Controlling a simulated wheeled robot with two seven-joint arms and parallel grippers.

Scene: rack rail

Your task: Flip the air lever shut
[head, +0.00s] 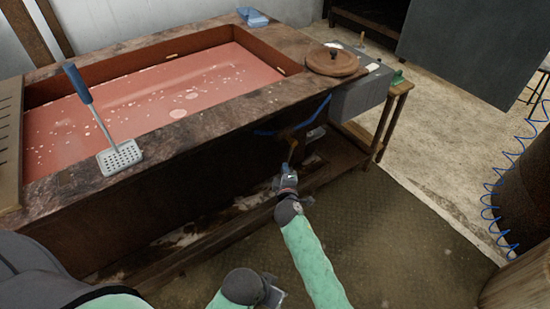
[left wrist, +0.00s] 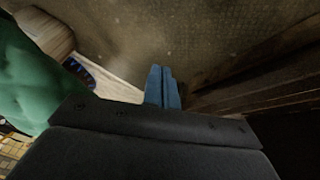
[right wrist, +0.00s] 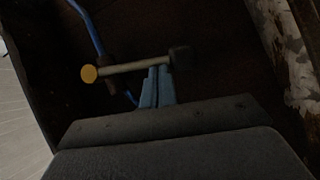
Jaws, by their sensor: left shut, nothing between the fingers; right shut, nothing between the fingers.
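The air lever (right wrist: 130,67) shows in the right wrist view as a pale bar with a round yellow end at left and a dark block at right. My right gripper (right wrist: 159,70) is shut and empty, its tips at the bar near the dark block; whether they touch it I cannot tell. In the head view my right gripper (head: 291,158) is against the dark front of the tank, below the blue hose (head: 318,112). The lever is too small and dark to make out clearly there. My left gripper (head: 274,296) is low at the bottom edge, shut and empty, fingers (left wrist: 162,72) over the floor.
The tank (head: 200,133) holds pinkish liquid, with a blue-handled skimmer (head: 120,157) on its rim. A round wooden lid (head: 332,62) lies at the far right corner. A wooden stand (head: 392,110) is beside it.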

